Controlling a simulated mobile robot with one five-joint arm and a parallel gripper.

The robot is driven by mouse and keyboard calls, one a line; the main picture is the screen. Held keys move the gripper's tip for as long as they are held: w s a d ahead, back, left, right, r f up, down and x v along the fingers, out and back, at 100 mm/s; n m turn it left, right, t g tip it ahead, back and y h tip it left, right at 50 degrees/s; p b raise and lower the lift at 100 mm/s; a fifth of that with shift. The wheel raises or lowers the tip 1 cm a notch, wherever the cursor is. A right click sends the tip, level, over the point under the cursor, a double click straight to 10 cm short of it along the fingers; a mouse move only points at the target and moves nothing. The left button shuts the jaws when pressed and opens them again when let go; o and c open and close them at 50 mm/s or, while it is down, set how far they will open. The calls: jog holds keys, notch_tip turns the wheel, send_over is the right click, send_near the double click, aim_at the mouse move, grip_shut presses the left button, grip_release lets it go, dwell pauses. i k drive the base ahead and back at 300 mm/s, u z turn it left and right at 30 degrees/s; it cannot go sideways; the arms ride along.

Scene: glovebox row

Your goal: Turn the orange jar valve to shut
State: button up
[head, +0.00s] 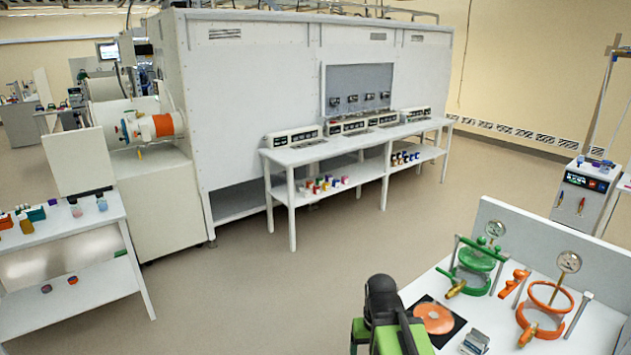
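The orange jar (540,317) stands on the white bench at the lower right, with an orange ring above its base and a round gauge (569,262) on a brass stem. Its valve (528,334) shows as a small orange handle at the jar's front left, near brass fittings. The handle's exact angle is too small to tell. My gripper (386,310), dark with green parts, is at the bottom centre, left of the orange jar and apart from it. Its fingertips cannot be made out, so I cannot tell whether it is open or shut.
A green jar (473,270) with its own gauge stands left of the orange one. An orange disc (433,318) lies on a black mat between my gripper and the jars. A small metal block (475,341) sits nearby. A white panel (540,240) backs the bench.

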aim_at(532, 325)
jog(key=z, duration=0.1)
jog(key=k, duration=1.7)
jog(key=z, duration=0.65)
jog(key=i, duration=1)
jog(key=z, duration=0.05)
